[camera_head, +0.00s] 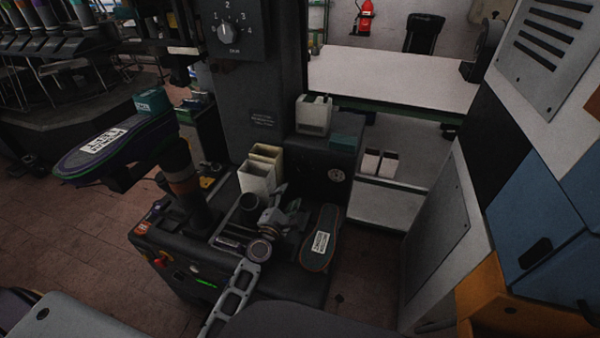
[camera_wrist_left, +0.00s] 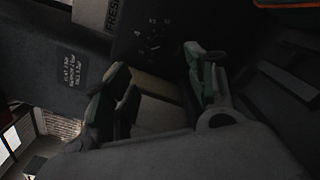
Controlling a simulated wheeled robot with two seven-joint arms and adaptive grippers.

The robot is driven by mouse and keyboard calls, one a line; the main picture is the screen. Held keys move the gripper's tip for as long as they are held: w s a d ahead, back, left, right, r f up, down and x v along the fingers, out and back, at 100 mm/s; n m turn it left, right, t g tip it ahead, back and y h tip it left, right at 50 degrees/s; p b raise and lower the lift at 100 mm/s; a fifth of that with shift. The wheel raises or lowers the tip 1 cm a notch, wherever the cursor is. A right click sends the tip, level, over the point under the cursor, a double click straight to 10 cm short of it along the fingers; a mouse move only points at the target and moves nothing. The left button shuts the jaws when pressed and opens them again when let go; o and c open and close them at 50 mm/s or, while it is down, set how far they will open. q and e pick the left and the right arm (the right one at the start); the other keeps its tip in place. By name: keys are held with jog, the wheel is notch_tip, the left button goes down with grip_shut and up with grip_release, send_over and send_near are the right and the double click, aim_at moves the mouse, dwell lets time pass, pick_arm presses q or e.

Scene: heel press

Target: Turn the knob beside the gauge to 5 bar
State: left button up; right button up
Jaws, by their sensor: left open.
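A small round gauge-like face (camera_head: 337,175) sits on the dark press body in the head view. A larger knob (camera_head: 226,34) with a numbered scale from 0 to 4 is on the box at the top of the column. Its lower lettering is too small to read. My left gripper (camera_head: 276,216) is open over the press bed, below and left of the round face, with nothing visible in it. In the left wrist view, its two fingers (camera_wrist_left: 158,88) are apart, with faint scale marks on a dark panel beyond them. I cannot tell any knob's setting there. My right gripper is out of view.
Pale bins (camera_head: 258,178) stand behind the gripper. A small label plate (camera_head: 262,118) is on the column. A blue cabinet (camera_head: 545,220) stands at right.

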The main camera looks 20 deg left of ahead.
pick_arm(q)
jog(key=shift+w, duration=0.15)
send_near(300, 171)
jog(key=shift+w, duration=1)
jog(key=shift+w+d, duration=0.1)
jog(key=shift+w, duration=2.85)
jog(key=shift+w+b, duration=0.35)
jog(key=shift+w, duration=0.5)
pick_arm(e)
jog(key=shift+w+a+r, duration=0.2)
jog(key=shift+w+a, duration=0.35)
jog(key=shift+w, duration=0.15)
